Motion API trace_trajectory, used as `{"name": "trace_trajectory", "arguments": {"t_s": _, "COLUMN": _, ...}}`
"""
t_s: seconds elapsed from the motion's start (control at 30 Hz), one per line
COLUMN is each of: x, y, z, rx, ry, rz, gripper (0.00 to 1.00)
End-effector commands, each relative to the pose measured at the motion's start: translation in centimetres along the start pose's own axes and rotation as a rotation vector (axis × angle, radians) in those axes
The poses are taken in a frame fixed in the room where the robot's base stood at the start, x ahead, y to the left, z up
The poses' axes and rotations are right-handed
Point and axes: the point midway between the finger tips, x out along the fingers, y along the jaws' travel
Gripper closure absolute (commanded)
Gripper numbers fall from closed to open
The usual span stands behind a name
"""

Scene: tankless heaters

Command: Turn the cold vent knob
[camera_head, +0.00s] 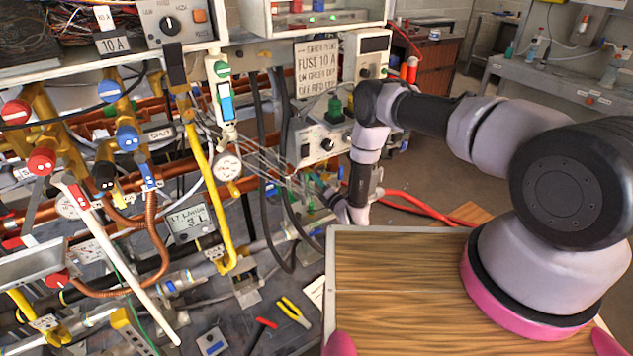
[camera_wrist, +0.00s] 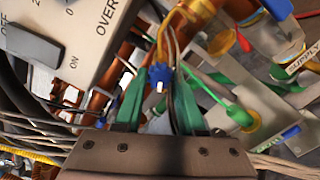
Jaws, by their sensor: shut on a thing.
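My gripper (camera_wrist: 158,98) shows in the wrist view with its two green fingers on either side of a small blue knob (camera_wrist: 158,74), shut on it. The knob has a white mark on its face and sits at the end of a copper and brass pipe fitting. I cannot read a label on it, so I cannot tell for certain that it is the cold vent knob. In the head view my gripper (camera_head: 318,194) reaches left into the pipework at the middle of the picture. Its fingertips and the held knob are too small and cluttered to make out there.
Cables and pipes crowd the gripper. A grey control box (camera_wrist: 72,38) marked OVER is close at upper left in the wrist view. Red, blue and black valve knobs (camera_head: 42,161) fill the head view's left. A wooden board (camera_head: 400,290) lies in front; open floor is behind my arm.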

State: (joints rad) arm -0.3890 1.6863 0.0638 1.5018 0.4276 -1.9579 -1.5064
Motion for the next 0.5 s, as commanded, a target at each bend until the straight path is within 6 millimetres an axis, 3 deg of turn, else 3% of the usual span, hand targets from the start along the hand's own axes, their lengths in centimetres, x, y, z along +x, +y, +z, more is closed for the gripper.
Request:
{"name": "trace_trajectory", "arguments": {"t_s": 0.03, "x": -0.15, "y": -0.12, "z": -0.15, "rx": 0.001, "ry": 0.003, "rz": -0.003, "gripper": 1.00}}
{"name": "trace_trajectory", "arguments": {"t_s": 0.07, "x": -0.16, "y": -0.13, "z": -0.15, "rx": 0.002, "ry": 0.003, "rz": -0.003, "gripper": 0.50}}
{"name": "trace_trajectory", "arguments": {"t_s": 0.1, "x": -0.15, "y": -0.13, "z": -0.15, "rx": 0.002, "ry": 0.002, "rz": -0.003, "gripper": 0.34}}
{"name": "trace_trajectory", "arguments": {"t_s": 0.13, "x": -0.14, "y": -0.12, "z": -0.14, "rx": 0.002, "ry": 0.002, "rz": -0.003, "gripper": 0.31}}
{"name": "trace_trajectory", "arguments": {"t_s": 0.5, "x": -0.50, "y": -0.12, "z": -0.01, "rx": 0.002, "ry": 0.000, "rz": -0.003, "gripper": 0.31}}
